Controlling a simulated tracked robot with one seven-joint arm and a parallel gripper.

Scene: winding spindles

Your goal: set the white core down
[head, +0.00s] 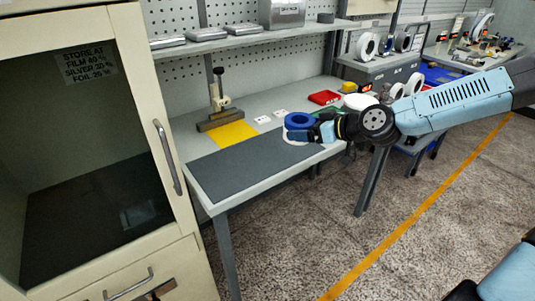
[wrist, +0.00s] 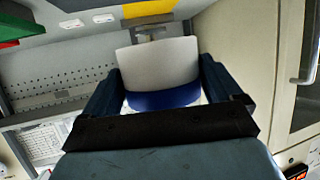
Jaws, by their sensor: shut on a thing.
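The white core (wrist: 158,62) is between my two fingers in the wrist view, with a dark blue band (wrist: 163,98) at one end. In the head view a blue ring (head: 299,119) shows on top, with the white part below it, partly hidden by my fingers. My gripper (head: 312,132) is shut on the core at the right end of the dark grey mat (head: 250,168); it also shows in the wrist view (wrist: 160,88). I cannot tell whether the core's underside touches the bench.
A yellow sheet (head: 234,134), a clamp stand (head: 220,110) and white cards (head: 263,119) lie behind the mat. A red tray (head: 324,97) is farther back. A cream cabinet (head: 150,60) stands at the left. The mat's left and middle are clear.

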